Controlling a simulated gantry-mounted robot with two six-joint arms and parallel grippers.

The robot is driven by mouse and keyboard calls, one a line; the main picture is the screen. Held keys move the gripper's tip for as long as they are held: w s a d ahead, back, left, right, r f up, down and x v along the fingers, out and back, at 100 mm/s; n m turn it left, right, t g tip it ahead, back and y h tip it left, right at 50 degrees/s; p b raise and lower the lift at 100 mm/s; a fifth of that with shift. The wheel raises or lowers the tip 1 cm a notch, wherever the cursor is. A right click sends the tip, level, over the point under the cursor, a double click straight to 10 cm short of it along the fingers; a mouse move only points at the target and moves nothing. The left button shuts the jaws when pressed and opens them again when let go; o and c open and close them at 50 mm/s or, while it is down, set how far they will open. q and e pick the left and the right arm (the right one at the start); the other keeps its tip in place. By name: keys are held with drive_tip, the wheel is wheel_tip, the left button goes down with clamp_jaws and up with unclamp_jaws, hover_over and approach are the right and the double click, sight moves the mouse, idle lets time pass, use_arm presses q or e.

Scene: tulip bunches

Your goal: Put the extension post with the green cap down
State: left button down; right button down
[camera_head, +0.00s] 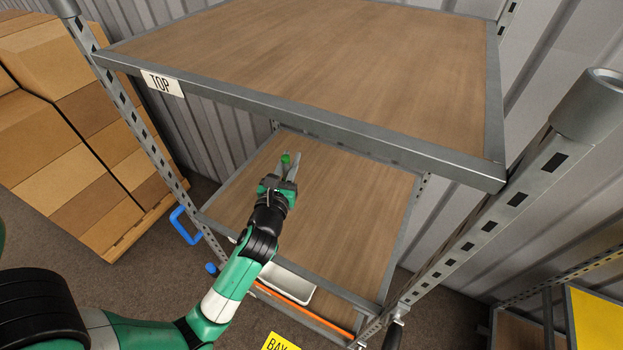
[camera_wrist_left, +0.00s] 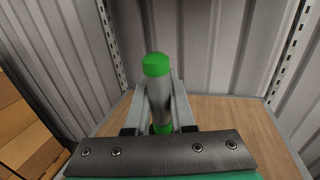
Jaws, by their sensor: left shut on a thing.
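The extension post is a grey tube with a green cap (camera_wrist_left: 156,65), standing upright in the left wrist view between the two grey fingers. A green band shows near its lower end. In the head view the green cap (camera_head: 286,158) shows small at the fingertips. My left gripper (camera_head: 287,167) is shut on the post, over the lower wooden shelf (camera_head: 345,195). Whether the post's foot touches this shelf is hidden by my gripper.
Slotted uprights (camera_head: 490,220) stand at the sides. The lower shelf is clear around my gripper. A white tray (camera_head: 290,283) sits below. Cardboard boxes (camera_head: 70,130) stand at left.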

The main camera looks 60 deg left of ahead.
use_arm(q)
drive_tip(key=w+a+f+b, duration=0.6)
drive_tip(key=w+f+b, duration=0.1)
drive_tip(key=f, duration=0.4)
drive_tip(key=shift+w+f, duration=0.2)
drive_tip(key=shift+w, duration=0.45)
drive_tip(key=c, duration=1.2)
unclamp_jaws()
drive_tip(key=shift+f, duration=0.2)
drive_tip(key=o, duration=0.4)
drive_tip(key=shift+o, duration=0.2)
